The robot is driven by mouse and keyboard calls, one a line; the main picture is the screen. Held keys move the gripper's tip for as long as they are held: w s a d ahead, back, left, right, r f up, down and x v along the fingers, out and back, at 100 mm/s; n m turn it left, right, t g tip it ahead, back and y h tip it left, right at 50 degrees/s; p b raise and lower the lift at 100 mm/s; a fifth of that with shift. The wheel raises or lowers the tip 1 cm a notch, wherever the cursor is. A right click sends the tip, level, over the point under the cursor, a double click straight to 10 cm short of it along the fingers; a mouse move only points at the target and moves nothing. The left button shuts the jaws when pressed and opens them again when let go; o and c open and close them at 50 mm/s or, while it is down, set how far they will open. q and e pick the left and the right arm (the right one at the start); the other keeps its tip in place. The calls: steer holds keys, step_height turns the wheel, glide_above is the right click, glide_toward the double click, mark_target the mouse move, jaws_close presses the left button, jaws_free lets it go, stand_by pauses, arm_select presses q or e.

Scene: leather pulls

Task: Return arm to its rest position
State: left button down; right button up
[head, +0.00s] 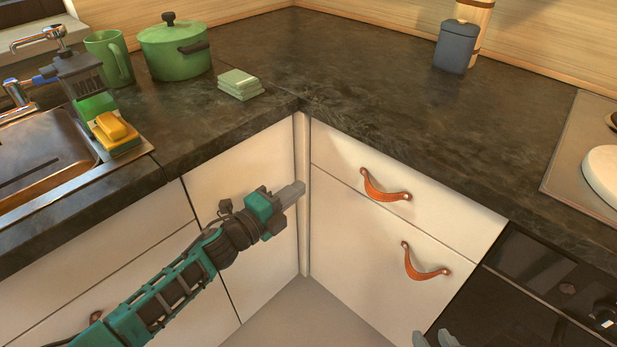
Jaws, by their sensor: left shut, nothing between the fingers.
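My left arm, teal and black, comes in from the lower left. Its left gripper (297,190) is shut and empty, in front of the white cabinet corner below the counter. It is to the left of the two leather pulls and apart from them. The upper leather pull (384,190) is on the top drawer, and the lower leather pull (422,264) is on the drawer front below it. Grey tips of my right gripper (433,341) show at the bottom edge; the rest of it is out of frame.
The drawer fronts look closed. The dark counter (350,75) runs around the corner above my left gripper. A green pot (174,52), a green mug (108,58) and a sink (45,150) are at the left. A black oven front (550,285) is at the lower right.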

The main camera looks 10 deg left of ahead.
arm_select(q)
steer(key=s+a+f+n+g+y+p, duration=0.1)
steer(key=s+f+n+g+y+p, duration=0.1)
steer(key=s+n, duration=0.8)
steer(key=s+a+f+n+g+y+p, duration=0.2)
steer(key=s+n+y+p, duration=0.2)
steer(key=s+n, duration=0.7)
steer(key=shift+s+f+g+y+p, duration=0.15)
steer(key=shift+s+g+y+p, duration=0.2)
steer(key=shift+s+p, duration=0.35)
arm_select(e)
steer(key=shift+h, duration=0.4)
steer(key=r, duration=0.1)
steer(key=d+r, duration=0.1)
steer(key=s+d+r, duration=0.1)
steer(key=r, duration=0.1)
steer(key=shift+d+r, duration=0.1)
steer(key=shift+d, duration=0.15)
